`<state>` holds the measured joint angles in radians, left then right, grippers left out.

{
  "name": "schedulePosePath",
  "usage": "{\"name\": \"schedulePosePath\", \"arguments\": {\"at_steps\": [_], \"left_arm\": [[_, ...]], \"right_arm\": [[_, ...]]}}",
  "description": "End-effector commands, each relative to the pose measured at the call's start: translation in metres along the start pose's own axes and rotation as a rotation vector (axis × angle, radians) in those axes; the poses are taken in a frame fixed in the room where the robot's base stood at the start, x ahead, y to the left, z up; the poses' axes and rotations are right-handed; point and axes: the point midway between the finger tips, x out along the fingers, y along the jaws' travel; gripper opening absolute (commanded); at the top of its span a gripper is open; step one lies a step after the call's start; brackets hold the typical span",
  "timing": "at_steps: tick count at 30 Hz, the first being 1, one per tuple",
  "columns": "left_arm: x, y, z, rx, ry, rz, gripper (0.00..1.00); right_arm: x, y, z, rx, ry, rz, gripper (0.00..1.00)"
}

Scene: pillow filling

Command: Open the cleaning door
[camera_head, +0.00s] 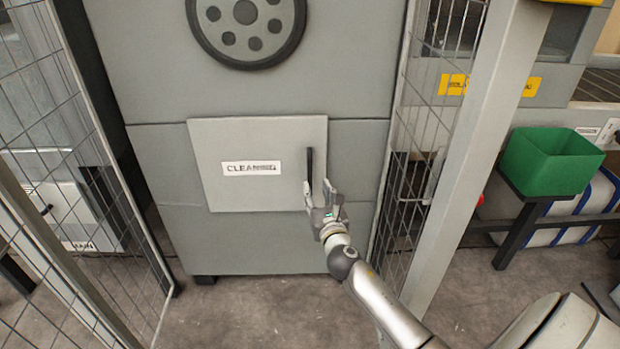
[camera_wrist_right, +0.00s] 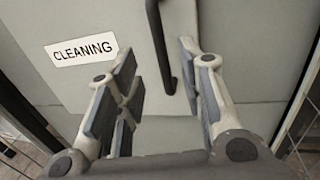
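The cleaning door (camera_head: 240,185) is a light grey square panel on the front of a large grey machine, and it looks closed. It bears a white label (camera_head: 251,168), which reads CLEANING in the right wrist view (camera_wrist_right: 82,50). A dark vertical bar handle (camera_head: 309,165) sits near the door's right edge. My right gripper (camera_head: 320,190) is at the lower end of the handle. In the right wrist view the fingers are spread wide, with the handle (camera_wrist_right: 161,45) showing beyond and between them. I cannot tell whether they touch it. My left gripper is not in view.
Wire mesh fence panels stand on the left (camera_head: 90,150) and right (camera_head: 425,130) of the machine (camera_head: 345,60). A grey post (camera_head: 470,150) rises at the right. A green bin (camera_head: 553,163) sits on a dark stand further right. The floor before the machine is clear.

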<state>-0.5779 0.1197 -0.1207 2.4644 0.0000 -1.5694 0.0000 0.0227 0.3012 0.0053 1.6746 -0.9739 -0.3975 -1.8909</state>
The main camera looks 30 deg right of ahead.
Motion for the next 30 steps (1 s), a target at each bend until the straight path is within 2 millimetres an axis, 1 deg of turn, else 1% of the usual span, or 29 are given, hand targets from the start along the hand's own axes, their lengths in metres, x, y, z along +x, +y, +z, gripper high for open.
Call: {"name": "schedulePosePath", "arguments": {"at_steps": [1, 2, 9, 15, 21, 29, 30], "left_arm": [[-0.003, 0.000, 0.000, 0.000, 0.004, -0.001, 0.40], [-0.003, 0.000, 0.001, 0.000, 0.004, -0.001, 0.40], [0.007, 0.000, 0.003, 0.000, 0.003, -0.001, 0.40], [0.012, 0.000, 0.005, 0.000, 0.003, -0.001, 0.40], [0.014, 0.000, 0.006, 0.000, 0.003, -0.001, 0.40], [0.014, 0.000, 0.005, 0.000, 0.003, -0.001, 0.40], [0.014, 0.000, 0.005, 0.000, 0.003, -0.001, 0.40]], "right_arm": [[0.009, 0.000, 0.001, 0.001, -0.002, -0.001, 0.35], [0.014, 0.000, 0.000, 0.002, -0.001, -0.001, 0.35], [0.054, 0.000, -0.002, 0.003, 0.000, -0.001, 0.35], [0.078, 0.000, -0.002, 0.004, 0.001, -0.001, 0.35], [0.088, 0.000, -0.001, 0.005, 0.003, 0.000, 0.35], [0.089, 0.000, -0.001, 0.004, 0.003, 0.000, 0.35], [0.089, 0.000, -0.001, 0.004, 0.003, 0.000, 0.34]]}}
